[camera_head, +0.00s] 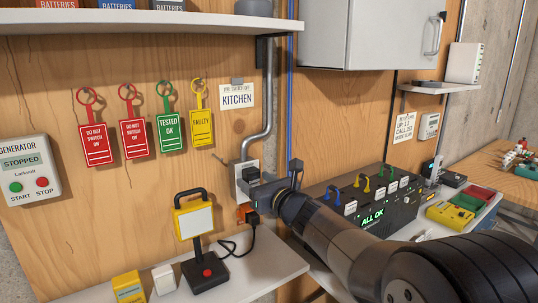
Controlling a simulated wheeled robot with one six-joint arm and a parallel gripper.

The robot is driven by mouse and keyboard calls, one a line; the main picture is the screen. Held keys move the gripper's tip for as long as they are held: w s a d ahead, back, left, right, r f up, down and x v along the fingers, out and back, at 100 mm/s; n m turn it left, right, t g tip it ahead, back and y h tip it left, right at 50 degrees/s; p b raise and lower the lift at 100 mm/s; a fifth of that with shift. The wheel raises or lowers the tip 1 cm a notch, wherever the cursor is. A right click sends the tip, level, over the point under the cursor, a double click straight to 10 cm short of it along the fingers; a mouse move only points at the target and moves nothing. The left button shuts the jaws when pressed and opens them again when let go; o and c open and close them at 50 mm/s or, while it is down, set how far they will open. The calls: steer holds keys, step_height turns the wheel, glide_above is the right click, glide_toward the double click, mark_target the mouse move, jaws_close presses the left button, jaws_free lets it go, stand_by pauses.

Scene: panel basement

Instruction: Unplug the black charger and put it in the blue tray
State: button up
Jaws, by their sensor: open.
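A black block that looks like the charger (252,170) sits in the pale wall socket (238,183) below the grey conduit. My gripper (257,190) reaches in from the right and is open, close to the charger's lower side. I cannot tell whether its fingers touch the charger or stand around it, as the gripper hides part of the socket. I see no clear blue tray; a teal-blue item (526,171) is cut off at the right edge, and I cannot tell what it is.
An orange plug (247,215) with a black cable hangs just below my gripper. A yellow work lamp (198,232) stands on the white shelf (258,266). A black panel box (374,212) lies behind my arm. Hanging tags (133,137) and a grey generator box (28,170) are left.

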steer(key=shift+w+a, duration=0.3)
steer(key=shift+w, duration=0.15)
steer(key=shift+b, duration=0.75)
stand_by(1.0)
steer(key=shift+c, duration=0.6)
jaws_close()
steer(key=shift+b+v, duration=0.95)
steer(key=shift+v, duration=2.05)
